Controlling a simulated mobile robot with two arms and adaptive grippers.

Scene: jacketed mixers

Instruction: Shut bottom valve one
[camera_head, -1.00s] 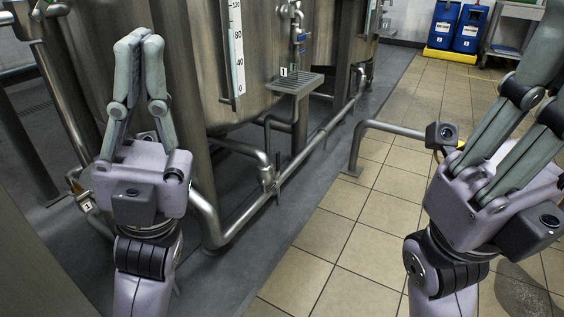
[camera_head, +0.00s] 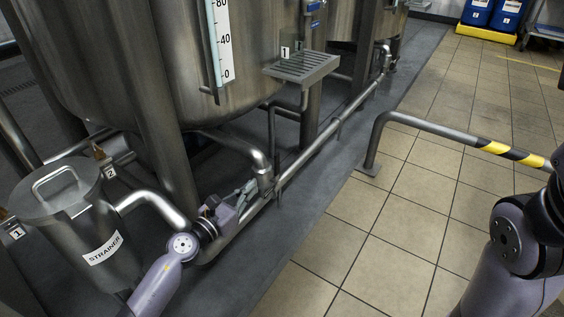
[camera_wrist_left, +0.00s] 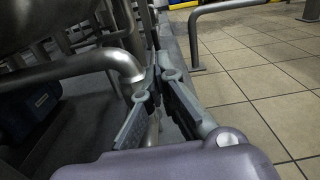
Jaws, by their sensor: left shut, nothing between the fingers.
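A bottom valve (camera_head: 264,182) sits where the elbow pipe under the large steel tank (camera_head: 150,60) meets the low floor pipe. My right gripper is out of view.
A strainer (camera_head: 72,210) stands at left, beside my left arm. A grated step (camera_head: 302,66) juts out above the valve. A bent floor rail (camera_head: 430,127) with yellow and black stripes stands on the right.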

